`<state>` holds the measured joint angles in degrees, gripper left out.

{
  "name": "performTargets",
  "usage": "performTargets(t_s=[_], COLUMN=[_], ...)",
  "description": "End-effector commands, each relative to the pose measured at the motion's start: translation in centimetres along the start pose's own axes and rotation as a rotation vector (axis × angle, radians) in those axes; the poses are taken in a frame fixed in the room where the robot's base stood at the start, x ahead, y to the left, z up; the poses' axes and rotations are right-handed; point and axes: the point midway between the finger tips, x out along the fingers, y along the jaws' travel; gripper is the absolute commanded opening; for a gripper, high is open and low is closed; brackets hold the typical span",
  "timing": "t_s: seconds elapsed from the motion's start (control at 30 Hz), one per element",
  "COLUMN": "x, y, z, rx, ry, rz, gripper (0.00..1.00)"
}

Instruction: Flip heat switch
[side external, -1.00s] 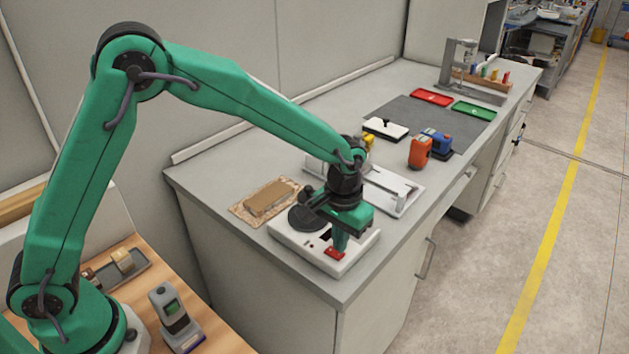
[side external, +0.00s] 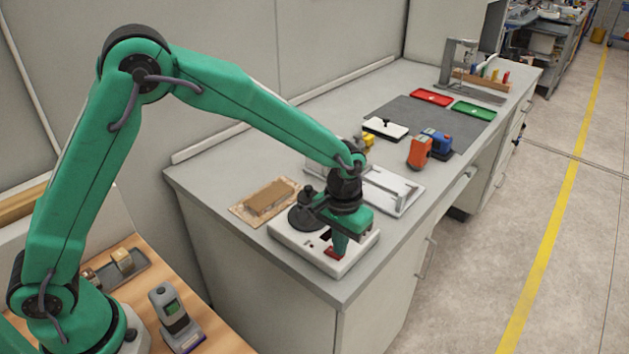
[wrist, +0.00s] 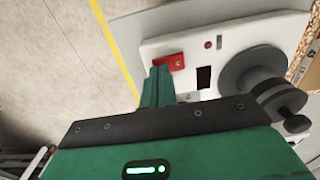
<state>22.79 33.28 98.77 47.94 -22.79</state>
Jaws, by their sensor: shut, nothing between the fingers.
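A white coater unit (side external: 290,240) stands at the near end of the bench, with a round dark grey knob-like disc (wrist: 262,75) on top. A red rocker switch (wrist: 172,61) is set in its white panel. My gripper (wrist: 158,72) is shut and empty, pointing down at the red switch. Its fingertips appear to be at the switch's edge in the wrist view; I cannot tell if they press it. In the side view the gripper (side external: 338,250) partly hides the switch (side external: 333,254).
A dark red window (wrist: 204,77) and a small round red light (wrist: 208,45) sit beside the switch. Floor is clear at right.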

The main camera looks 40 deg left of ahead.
Motion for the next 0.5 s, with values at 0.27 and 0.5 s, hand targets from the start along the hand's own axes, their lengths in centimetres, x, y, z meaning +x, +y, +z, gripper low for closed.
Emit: performTargets(t_s=[0.27,0.5], x=[0.34,0.6], y=[-0.01,-0.01], z=[0.02,0.02], rx=[0.0,0.0], ry=[-0.001,-0.001], rz=[0.0,0.0], gripper=[0.0,0.0])
